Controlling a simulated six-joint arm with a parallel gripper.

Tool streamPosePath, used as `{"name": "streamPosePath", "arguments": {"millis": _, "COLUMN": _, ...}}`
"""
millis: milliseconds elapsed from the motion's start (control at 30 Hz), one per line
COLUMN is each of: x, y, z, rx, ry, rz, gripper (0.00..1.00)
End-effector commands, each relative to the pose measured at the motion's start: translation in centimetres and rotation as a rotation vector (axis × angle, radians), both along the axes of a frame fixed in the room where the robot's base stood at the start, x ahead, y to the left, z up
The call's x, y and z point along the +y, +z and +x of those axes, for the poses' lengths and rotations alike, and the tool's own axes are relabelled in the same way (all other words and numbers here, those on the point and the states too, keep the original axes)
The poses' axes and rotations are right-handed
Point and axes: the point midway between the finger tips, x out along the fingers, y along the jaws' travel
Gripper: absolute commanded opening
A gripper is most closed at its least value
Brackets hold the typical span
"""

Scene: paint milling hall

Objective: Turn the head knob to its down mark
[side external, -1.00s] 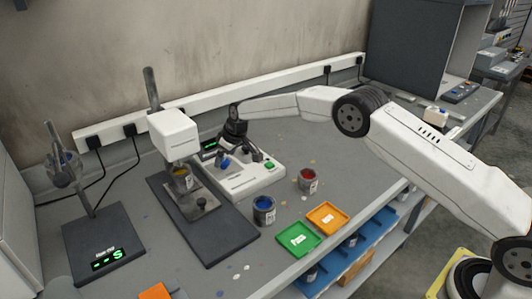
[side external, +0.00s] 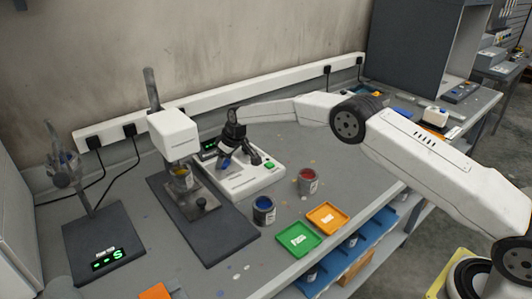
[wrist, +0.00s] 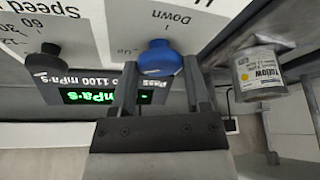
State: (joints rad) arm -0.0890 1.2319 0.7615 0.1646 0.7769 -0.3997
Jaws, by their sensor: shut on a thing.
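The blue head knob (wrist: 160,58) sits on the white control box (side external: 262,180), beside printed "Down" and "Up" labels that read upside down in the wrist view. In the side view the knob (side external: 224,163) is partly covered by my gripper. My gripper (wrist: 160,75) is shut on the knob, one finger on each side of it. In the side view my gripper (side external: 230,155) reaches down over the box. The knob's pointer is not clear. The white mill head (side external: 174,135) stands left of the box, above a can of yellow paint (wrist: 260,72).
A black knob (wrist: 44,62) is beside the blue one, by the lit green display (wrist: 90,97). Blue (side external: 264,211) and red (side external: 307,181) paint cans and green (side external: 298,240) and orange (side external: 327,218) trays stand in front. A scale (side external: 104,243) is at the left.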

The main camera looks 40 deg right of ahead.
Motion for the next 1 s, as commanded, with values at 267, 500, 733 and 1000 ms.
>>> {"name": "streamPosePath", "arguments": {"millis": 267, "x": 0.07, "y": -0.02, "z": -0.06, "rx": 0.002, "ry": -0.033, "rz": 0.000, "gripper": 0.02}}
{"name": "streamPosePath", "arguments": {"millis": 500, "x": 0.18, "y": -0.03, "z": -0.07, "rx": 0.003, "ry": -0.125, "rz": -0.001, "gripper": 0.02}}
{"name": "streamPosePath", "arguments": {"millis": 733, "x": 0.26, "y": -0.02, "z": -0.06, "rx": 0.002, "ry": -0.268, "rz": -0.001, "gripper": 0.02}}
{"name": "streamPosePath", "arguments": {"millis": 1000, "x": 0.42, "y": -0.07, "z": -0.08, "rx": 0.003, "ry": -0.458, "rz": -0.001, "gripper": 0.02}}
